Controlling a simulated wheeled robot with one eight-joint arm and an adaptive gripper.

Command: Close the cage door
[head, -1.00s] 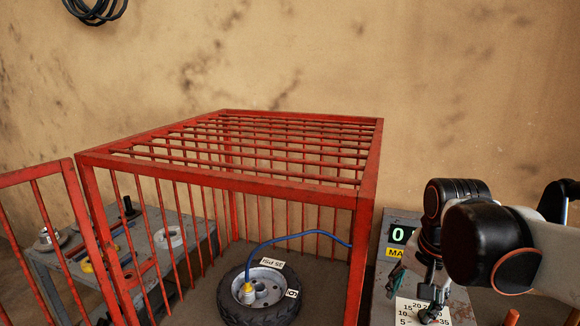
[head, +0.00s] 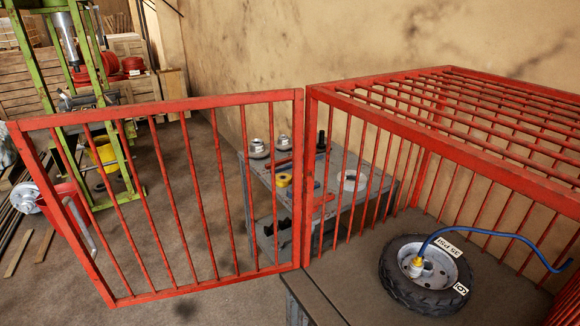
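The red cage (head: 374,93) stands at the right of the head view, with a barred top and barred sides. Its red barred door (head: 185,105) is swung wide open to the left, hinged at the cage's left front post. A handle-like bar (head: 82,228) shows near the door's far left edge. Inside the cage a black tyre on a grey wheel (head: 427,273) lies flat, with a blue hose (head: 478,231) joined to its yellow-tipped fitting. My gripper is out of view now.
A grey workbench (head: 348,213) with small parts and a yellow tape roll stands behind the door. A green press frame (head: 42,95) stands at the back left. Bare floor (head: 205,300) lies under and in front of the door.

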